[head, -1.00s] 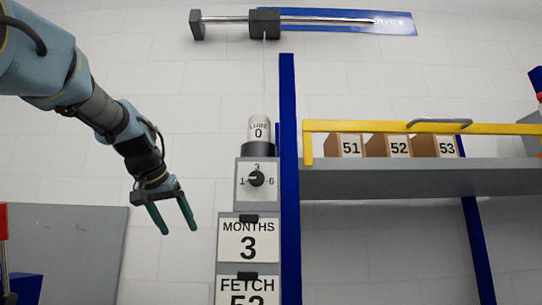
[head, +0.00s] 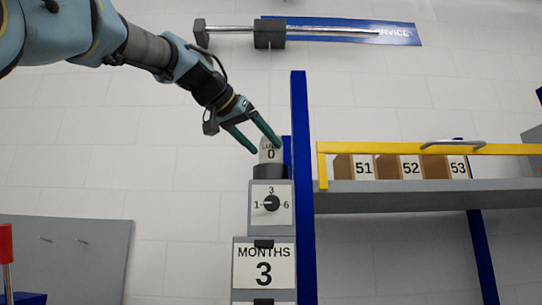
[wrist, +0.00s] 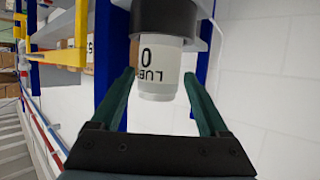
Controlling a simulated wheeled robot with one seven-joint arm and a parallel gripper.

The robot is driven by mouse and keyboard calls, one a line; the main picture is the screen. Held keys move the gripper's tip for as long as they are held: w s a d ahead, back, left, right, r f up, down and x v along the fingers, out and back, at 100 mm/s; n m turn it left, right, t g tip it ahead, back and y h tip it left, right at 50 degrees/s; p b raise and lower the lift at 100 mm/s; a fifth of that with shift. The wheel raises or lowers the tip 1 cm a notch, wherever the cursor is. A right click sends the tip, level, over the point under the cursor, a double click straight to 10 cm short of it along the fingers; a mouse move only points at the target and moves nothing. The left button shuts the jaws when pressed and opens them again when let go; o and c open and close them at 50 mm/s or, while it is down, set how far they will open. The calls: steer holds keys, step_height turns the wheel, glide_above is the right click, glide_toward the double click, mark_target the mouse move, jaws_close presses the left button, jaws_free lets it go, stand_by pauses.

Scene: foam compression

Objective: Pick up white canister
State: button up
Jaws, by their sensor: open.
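The white canister (head: 270,152), labelled "LUBE 0", stands upright in a dark round holder (head: 270,171) on top of the dial box. My gripper (head: 263,146) is open, its green fingers at the canister's upper part in the head view, where one finger covers part of the label. In the wrist view the canister (wrist: 160,65) appears upside down between the two open fingers (wrist: 163,95), with a visible gap on the right side. The left finger's tip is close to the canister's edge; I cannot tell whether it touches.
A blue post (head: 303,190) stands just right of the canister. A grey shelf (head: 420,195) with a yellow rail (head: 440,149) and boxes 51, 52 and 53 extends to the right. Below are a dial box (head: 271,205) and a "MONTHS 3" sign (head: 264,265). Left of the canister is clear.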

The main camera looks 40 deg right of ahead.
mark_target(264, 147)
steer(key=p+x, duration=0.1)
steer(key=x, duration=0.1)
steer(key=p+x, duration=0.2)
steer(key=shift+f, duration=0.3)
steer(key=shift+d+f, duration=0.25)
steer(key=c, duration=1)
